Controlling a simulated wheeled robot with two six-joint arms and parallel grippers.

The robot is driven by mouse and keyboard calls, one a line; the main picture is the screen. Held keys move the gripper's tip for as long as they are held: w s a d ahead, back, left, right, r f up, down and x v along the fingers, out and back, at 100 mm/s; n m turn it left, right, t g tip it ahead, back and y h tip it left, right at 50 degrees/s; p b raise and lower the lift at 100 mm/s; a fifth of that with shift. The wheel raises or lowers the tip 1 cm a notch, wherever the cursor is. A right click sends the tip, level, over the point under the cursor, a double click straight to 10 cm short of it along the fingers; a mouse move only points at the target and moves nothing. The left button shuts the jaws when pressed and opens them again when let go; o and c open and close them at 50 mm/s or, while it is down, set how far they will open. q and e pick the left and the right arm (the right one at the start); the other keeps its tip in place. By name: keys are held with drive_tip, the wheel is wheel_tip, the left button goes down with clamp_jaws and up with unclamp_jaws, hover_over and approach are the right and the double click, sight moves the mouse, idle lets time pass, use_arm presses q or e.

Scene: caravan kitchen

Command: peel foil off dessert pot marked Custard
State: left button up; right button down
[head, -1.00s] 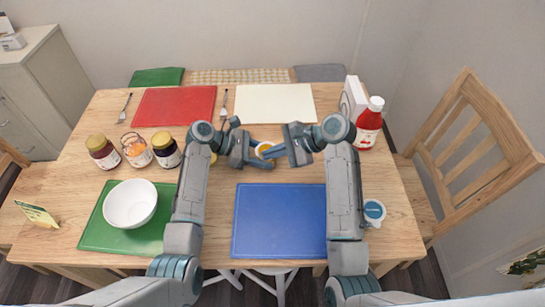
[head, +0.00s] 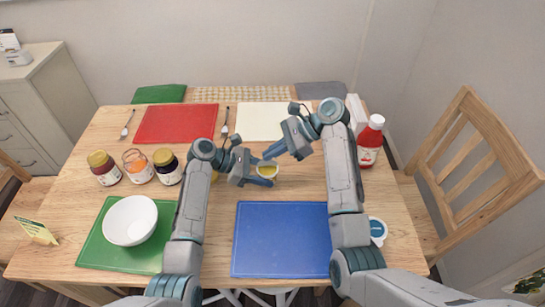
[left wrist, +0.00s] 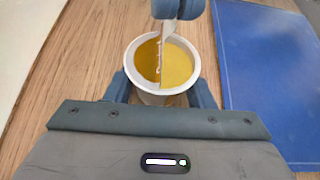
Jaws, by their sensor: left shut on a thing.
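The dessert pot, a small white cup with yellow custard showing inside (left wrist: 180,66), is held between the two fingers of my left gripper (left wrist: 163,90). In the head view the pot (head: 268,170) is near the table's middle, with my left gripper (head: 262,175) around it. My right gripper (head: 270,154) is just above the pot; its fingertips (left wrist: 178,10) show at the top of the left wrist view. A pale strip of foil (left wrist: 166,36) with some lettering hangs from them over the open cup. I cannot tell whether its lower end still touches the rim.
A blue mat (head: 281,240) lies in front of the pot. Several jars (head: 139,166) and a white bowl (head: 130,220) stand left. A blue-lidded pot (head: 376,230) and a red bottle (head: 370,141) stand right. A yellow item is mostly hidden by my left arm.

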drive_tip(key=w+r, duration=0.3)
drive_tip(key=r, duration=0.5)
drive_tip(key=shift+w+r, duration=0.15)
drive_tip(key=shift+r, duration=0.15)
idle(0.5)
use_arm(q)
drive_tip(key=o, duration=1)
drive_tip(key=v, duration=1.2)
